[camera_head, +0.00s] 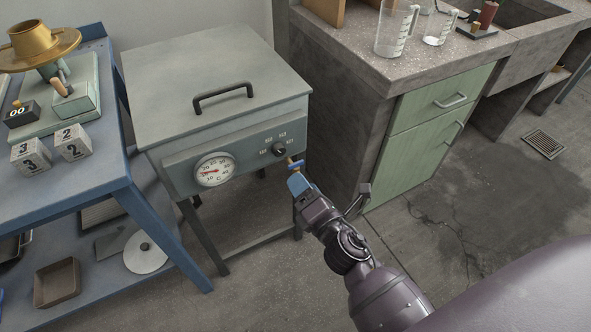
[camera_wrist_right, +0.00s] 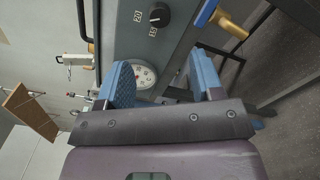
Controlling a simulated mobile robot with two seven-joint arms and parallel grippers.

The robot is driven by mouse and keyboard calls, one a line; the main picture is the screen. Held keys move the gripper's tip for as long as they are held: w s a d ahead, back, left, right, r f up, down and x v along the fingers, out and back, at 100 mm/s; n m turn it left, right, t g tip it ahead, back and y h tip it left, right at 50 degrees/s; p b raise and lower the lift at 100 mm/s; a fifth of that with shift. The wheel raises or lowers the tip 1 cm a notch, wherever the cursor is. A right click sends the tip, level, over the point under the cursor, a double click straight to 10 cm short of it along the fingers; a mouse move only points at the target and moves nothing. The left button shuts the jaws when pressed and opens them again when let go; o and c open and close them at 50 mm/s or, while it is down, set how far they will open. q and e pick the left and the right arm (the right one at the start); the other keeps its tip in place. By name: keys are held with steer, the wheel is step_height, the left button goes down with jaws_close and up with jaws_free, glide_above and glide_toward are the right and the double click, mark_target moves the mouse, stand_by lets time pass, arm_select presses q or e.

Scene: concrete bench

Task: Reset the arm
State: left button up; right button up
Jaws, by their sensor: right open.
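My right arm (camera_head: 345,250) comes in from the lower right of the head view. Its gripper (camera_head: 297,178) is in front of the right end of a grey lidded box's front panel (camera_head: 235,150). In the right wrist view the gripper (camera_wrist_right: 162,85) shows two blue fingers spread apart with nothing between them. A round dial gauge (camera_wrist_right: 142,75) shows beyond the fingers, and a black knob (camera_wrist_right: 159,15) is above them. A brass fitting (camera_wrist_right: 228,24) is at the upper right, apart from the fingers. My left gripper is not in view.
A blue table (camera_head: 75,190) with a brass-topped device (camera_head: 40,45) and numbered cubes (camera_head: 72,142) stands at left. A concrete bench (camera_head: 350,80) with green drawers (camera_head: 440,125) and measuring jugs (camera_head: 396,30) stands at right. The floor at lower centre is clear.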

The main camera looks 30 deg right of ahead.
steer(key=s+d+f+m+g, duration=0.2)
steer(key=s+m+g, duration=0.1)
steer(key=s+m, duration=0.5)
steer(key=s+d+f+m+g, duration=0.2)
steer(key=s+m, duration=0.5)
steer(key=s, duration=0.3)
steer(key=s+d+f+m+g, duration=0.2)
steer(key=s+f+m+g, duration=0.1)
steer(key=s+m, duration=0.55)
arm_select(q)
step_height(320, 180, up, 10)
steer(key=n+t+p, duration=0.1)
steer(key=p, duration=1.2)
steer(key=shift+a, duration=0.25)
arm_select(e)
step_height(320, 180, up, 10)
steer(key=t, duration=0.1)
steer(key=shift+s+d+h, duration=0.3)
steer(key=shift+d, duration=0.1)
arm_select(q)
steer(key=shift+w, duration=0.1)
